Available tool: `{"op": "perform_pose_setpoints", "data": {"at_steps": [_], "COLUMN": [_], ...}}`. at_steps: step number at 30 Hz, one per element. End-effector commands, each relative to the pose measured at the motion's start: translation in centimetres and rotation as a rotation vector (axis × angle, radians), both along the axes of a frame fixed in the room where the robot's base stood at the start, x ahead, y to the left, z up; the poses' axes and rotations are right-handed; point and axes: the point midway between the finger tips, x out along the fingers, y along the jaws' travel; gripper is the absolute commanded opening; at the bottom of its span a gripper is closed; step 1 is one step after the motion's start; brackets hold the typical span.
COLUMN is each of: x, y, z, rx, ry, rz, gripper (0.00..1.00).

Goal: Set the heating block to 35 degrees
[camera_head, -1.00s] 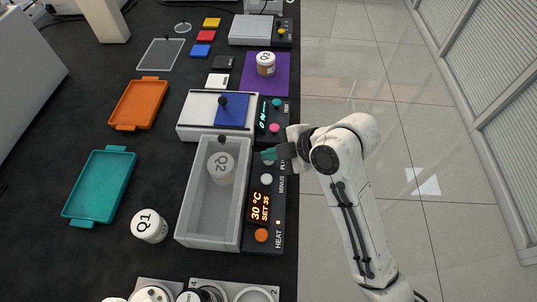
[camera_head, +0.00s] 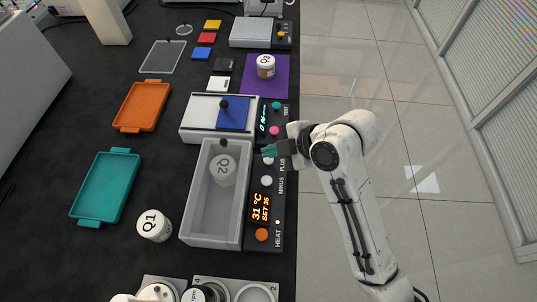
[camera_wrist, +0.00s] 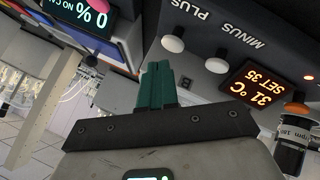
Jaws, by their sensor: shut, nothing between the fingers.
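The heating block (camera_head: 187,236) is a grey open trough with a black control panel on its right side. Its display (camera_head: 260,207) reads 31 °C and SET 35, and it also shows in the wrist view (camera_wrist: 264,90). The white MINUS button (camera_head: 267,181) is just below my gripper, and the orange HEAT button (camera_head: 262,235) is under the display. The white PLUS button shows in the wrist view (camera_wrist: 172,43). A jar marked Q2 (camera_head: 224,170) stands in the trough. My gripper (camera_head: 268,151) has teal fingers, shut and empty, near the PLUS button; I cannot tell whether they touch it.
A jar marked Q1 (camera_head: 154,226) stands left of the block. Teal (camera_head: 105,190) and orange (camera_head: 141,106) trays lie further left. Behind the block is a white box with a blue lid (camera_head: 233,113) and its own panel. Jar Q3 (camera_head: 266,66) stands on a purple mat.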

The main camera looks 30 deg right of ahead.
Motion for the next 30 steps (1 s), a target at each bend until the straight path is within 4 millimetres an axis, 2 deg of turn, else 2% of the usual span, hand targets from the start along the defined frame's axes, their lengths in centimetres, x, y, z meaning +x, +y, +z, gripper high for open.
{"op": "perform_pose_setpoints", "data": {"at_steps": [8,24,30], "x": [0.0,0.0,0.0], "y": [0.0,0.0,0.0], "z": [0.3,5.0,5.0], "rx": [0.000,0.000,0.000], "ry": [-0.001,-0.001,-0.001], "rz": [-0.001,0.001,0.001], "gripper": [0.00,0.00,0.00]}}
